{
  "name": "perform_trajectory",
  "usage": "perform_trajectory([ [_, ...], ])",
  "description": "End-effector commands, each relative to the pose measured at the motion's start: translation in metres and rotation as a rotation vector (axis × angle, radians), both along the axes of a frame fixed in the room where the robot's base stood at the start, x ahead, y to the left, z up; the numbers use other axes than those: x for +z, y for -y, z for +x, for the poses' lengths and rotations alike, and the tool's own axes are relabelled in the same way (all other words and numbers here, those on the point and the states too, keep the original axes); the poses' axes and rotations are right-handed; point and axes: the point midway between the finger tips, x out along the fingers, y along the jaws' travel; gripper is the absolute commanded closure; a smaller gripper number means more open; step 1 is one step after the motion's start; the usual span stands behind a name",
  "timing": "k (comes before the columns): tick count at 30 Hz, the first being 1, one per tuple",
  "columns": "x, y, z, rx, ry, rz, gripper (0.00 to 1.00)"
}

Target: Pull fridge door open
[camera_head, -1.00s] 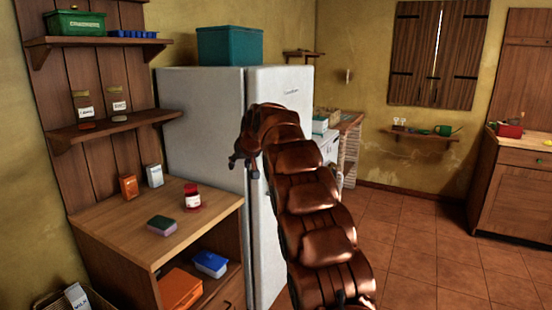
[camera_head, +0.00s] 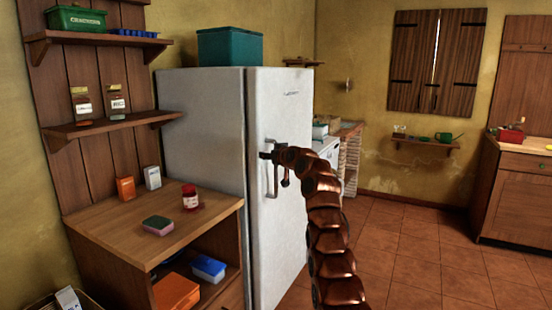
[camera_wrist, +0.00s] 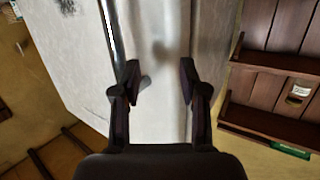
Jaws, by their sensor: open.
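The white fridge (camera_head: 205,120) stands behind the wooden counter, and its door (camera_head: 285,220) looks shut in the head view. The metal door handle (camera_head: 275,182) is upright near the door's left edge. My gripper (camera_head: 274,167) is at the handle, with the brown arm reaching up from the lower right. In the wrist view my gripper (camera_wrist: 160,78) is open, its two dark fingers apart before the pale fridge surface (camera_wrist: 160,30). A short grey piece shows beside the left finger. I cannot tell whether the handle lies between the fingers or touches them.
The wooden counter (camera_head: 105,212) to the left holds a red-lidded jar (camera_head: 190,198), a sponge (camera_head: 158,226) and small boxes. A teal box (camera_head: 230,46) sits on the fridge. Tiled floor (camera_head: 410,240) is open to the right.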

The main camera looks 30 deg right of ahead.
Motion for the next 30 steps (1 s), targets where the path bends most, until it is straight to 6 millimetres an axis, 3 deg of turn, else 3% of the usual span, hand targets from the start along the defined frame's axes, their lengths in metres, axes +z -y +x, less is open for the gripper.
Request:
perform_trajectory([
  [7, -0.01, 0.031, -0.024, -0.015, 0.126, -0.015, 0.57],
  [14, -0.009, 0.044, -0.04, -0.024, 0.191, -0.026, 0.57],
  [30, -0.003, 0.045, -0.021, -0.021, 0.194, -0.026, 0.57],
])
